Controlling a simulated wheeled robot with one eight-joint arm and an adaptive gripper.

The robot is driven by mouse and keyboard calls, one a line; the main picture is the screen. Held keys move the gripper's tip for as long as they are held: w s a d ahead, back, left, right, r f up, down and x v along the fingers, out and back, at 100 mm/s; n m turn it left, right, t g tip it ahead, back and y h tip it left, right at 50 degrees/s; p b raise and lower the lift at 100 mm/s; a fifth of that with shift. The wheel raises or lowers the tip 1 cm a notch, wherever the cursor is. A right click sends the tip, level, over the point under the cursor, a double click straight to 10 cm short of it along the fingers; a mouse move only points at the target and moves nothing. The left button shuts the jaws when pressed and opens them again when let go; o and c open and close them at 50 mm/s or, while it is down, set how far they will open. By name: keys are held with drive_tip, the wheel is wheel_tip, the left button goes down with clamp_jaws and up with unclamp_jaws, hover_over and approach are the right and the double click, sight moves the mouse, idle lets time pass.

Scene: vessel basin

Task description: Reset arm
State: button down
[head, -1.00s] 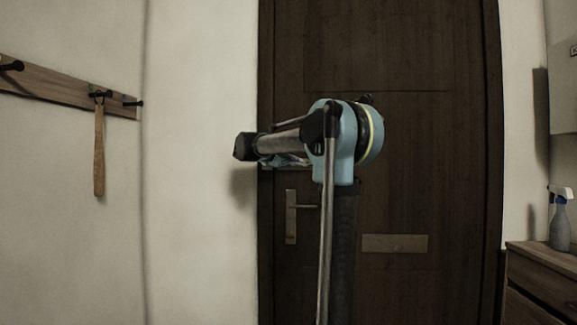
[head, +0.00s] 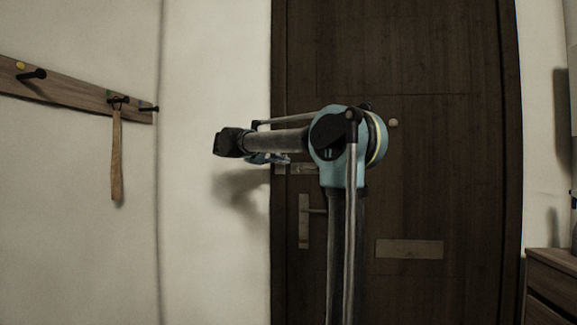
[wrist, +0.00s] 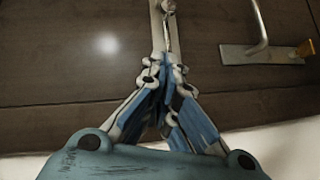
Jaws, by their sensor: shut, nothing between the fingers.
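My gripper (wrist: 166,75) shows in the wrist view with its blue-padded fingers brought together at the tips and nothing held between them. In the head view my arm is raised in front of the dark wooden door (head: 450,150), its forearm pointing left. The gripper end is mostly hidden behind the forearm there. In the wrist view the door's wooden surface (wrist: 90,50) fills the background behind the fingers. I cannot tell how far the fingertips are from it.
A door handle (head: 304,220) and a letter plate (head: 409,249) are on the door. A rail (head: 75,92) with hooks is on the left wall, with a wooden-handled item (head: 117,155) hanging. A wooden cabinet (head: 552,285) stands at the lower right.

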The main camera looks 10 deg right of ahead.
drive_tip(key=shift+s+a+r, duration=0.1)
drive_tip(key=shift+s+a, duration=0.15)
drive_tip(key=shift+a, duration=0.25)
drive_tip(key=s+d+f+g+y, duration=0.15)
drive_tip(key=s+d+f, duration=0.25)
drive_tip(key=s+f, duration=0.4)
drive_tip(key=s+d+f+m+g+y, duration=0.1)
drive_tip(key=s+d+f+y, duration=0.25)
drive_tip(key=s+f, duration=0.4)
drive_tip(key=s+d+f+g+y, duration=0.15)
drive_tip(key=s+d+f, duration=0.3)
drive_tip(key=f, duration=0.55)
drive_tip(key=s+a+f+m+y, duration=0.1)
drive_tip(key=s+a+f+y, duration=0.2)
drive_tip(key=s+f, duration=0.7)
drive_tip(key=s+a+f+m+g+y, duration=0.1)
drive_tip(key=s+a+f+y, duration=0.2)
drive_tip(key=s+f, duration=0.7)
wheel_tip(320, 180, down, 7)
drive_tip(key=shift+s+a+f+y, duration=0.2)
drive_tip(key=shift+a+y, duration=0.2)
drive_tip(key=shift+y, duration=0.35)
drive_tip(key=shift+w, duration=0.1)
